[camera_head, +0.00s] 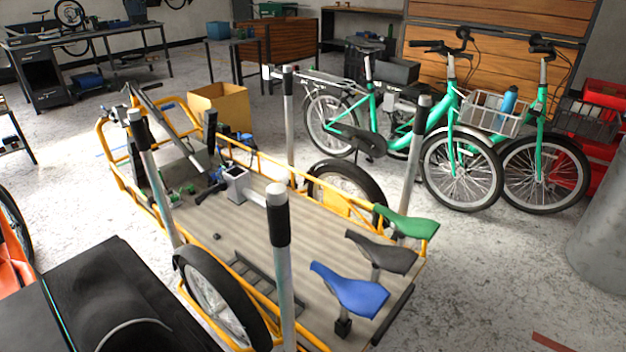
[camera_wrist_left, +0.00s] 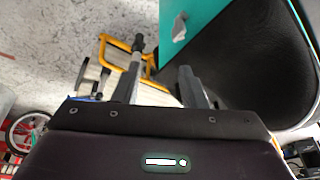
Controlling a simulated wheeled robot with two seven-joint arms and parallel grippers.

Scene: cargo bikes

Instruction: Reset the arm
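My left gripper (camera_wrist_left: 157,80) shows in the left wrist view, with its two dark fingers apart and nothing seen between them. Beyond the fingers are part of a yellow frame (camera_wrist_left: 109,40) and pale floor. Neither gripper shows in the head view, and my right gripper is in neither view.
A cargo bike with a wooden deck (camera_head: 330,240) and yellow frame fills the middle. Its upright posts stand high. Green (camera_head: 408,222), black (camera_head: 380,252) and blue (camera_head: 349,291) saddles line its near right end. Green bicycles (camera_head: 450,130) stand behind; open floor (camera_head: 500,270) lies at right.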

